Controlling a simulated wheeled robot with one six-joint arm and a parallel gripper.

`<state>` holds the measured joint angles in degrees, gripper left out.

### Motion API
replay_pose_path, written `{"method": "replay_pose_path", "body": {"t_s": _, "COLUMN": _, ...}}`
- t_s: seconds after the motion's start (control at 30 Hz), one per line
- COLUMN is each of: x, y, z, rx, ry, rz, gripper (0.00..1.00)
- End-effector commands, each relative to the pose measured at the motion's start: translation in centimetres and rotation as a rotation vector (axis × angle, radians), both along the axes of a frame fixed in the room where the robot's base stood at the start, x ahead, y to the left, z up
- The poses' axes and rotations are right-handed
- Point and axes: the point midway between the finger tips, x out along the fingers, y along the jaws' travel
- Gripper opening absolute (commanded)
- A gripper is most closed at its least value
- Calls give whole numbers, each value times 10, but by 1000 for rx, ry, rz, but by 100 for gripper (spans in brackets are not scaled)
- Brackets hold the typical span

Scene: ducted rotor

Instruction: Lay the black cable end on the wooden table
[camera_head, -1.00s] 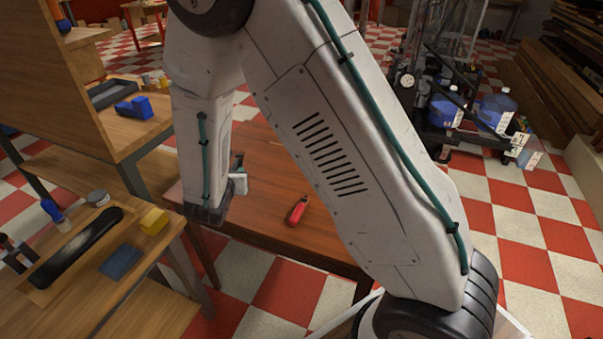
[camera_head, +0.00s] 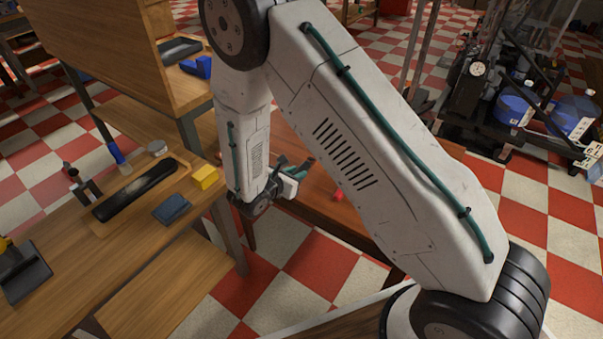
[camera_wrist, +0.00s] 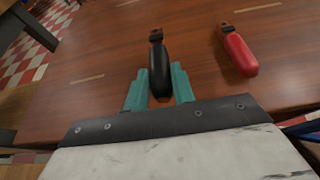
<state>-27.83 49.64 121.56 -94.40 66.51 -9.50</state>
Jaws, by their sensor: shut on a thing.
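The black cable end (camera_wrist: 159,72) is between the two teal fingers of my gripper (camera_wrist: 160,78) in the wrist view, and its dark tip points away from the wrist. My gripper is shut on it. The wooden table (camera_wrist: 110,55) lies beneath; I cannot tell whether the cable end touches it. In the head view my gripper (camera_head: 293,178) is over the near left part of the reddish wooden table (camera_head: 318,212), partly hidden by my arm.
A red cable end (camera_wrist: 238,52) lies on the table right of the black one.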

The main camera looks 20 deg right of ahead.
Motion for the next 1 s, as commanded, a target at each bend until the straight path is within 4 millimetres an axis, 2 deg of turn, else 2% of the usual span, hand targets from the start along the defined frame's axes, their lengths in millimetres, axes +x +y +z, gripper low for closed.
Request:
{"method": "replay_pose_path", "body": {"t_s": 0.1, "x": 14, "y": -11, "z": -2, "rx": 0, "ry": 0, "rz": -1, "gripper": 0}}
{"method": "replay_pose_path", "body": {"t_s": 0.37, "x": 30, "y": -23, "z": -3, "rx": 0, "ry": -1, "rz": -1, "gripper": 0}}
{"method": "replay_pose_path", "body": {"t_s": 0.5, "x": 29, "y": -22, "z": -29, "rx": -3, "ry": 4, "rz": 1, "gripper": 0}}
{"method": "replay_pose_path", "body": {"t_s": 0.6, "x": 29, "y": -21, "z": -38, "rx": -1, "ry": 1, "rz": 2, "gripper": 0}}
{"method": "replay_pose_path", "body": {"t_s": 0.93, "x": 29, "y": -21, "z": -41, "rx": 0, "ry": 0, "rz": 1, "gripper": 0}}
{"method": "replay_pose_path", "body": {"t_s": 0.97, "x": 29, "y": -21, "z": -41, "rx": 0, "ry": 0, "rz": 1, "gripper": 31}}
{"method": "replay_pose_path", "body": {"t_s": 1.0, "x": 29, "y": -21, "z": -41, "rx": 0, "ry": 0, "rz": 1, "gripper": 42}}
